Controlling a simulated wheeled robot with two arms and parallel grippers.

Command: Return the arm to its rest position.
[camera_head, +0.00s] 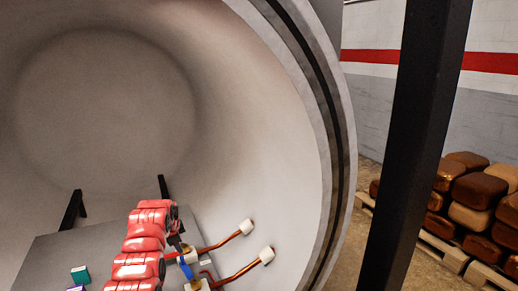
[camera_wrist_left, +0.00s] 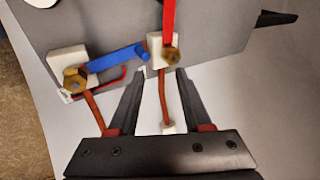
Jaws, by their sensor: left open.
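My left gripper (camera_wrist_left: 160,73) is open in the wrist view, its two dark fingers spread with nothing gripped. A copper rod (camera_wrist_left: 163,98) shows between the fingers, below a white block with a brass nut (camera_wrist_left: 172,56). I cannot tell the depth between the fingers and these parts. In the head view my red arm (camera_head: 143,244) reaches up from the bottom, inside the round chamber (camera_head: 260,130). The gripper's fingers cannot be made out there. My right gripper is in neither view.
A grey plate (camera_head: 60,250) lies in the chamber, bearing a teal block (camera_head: 80,275). Blue (camera_wrist_left: 115,60) and red (camera_wrist_left: 169,18) bars sit near the gripper. Copper rods with white ends (camera_head: 246,227) stick out right. A black post (camera_head: 418,140) and pallet of brown blocks (camera_head: 480,190) stand outside.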

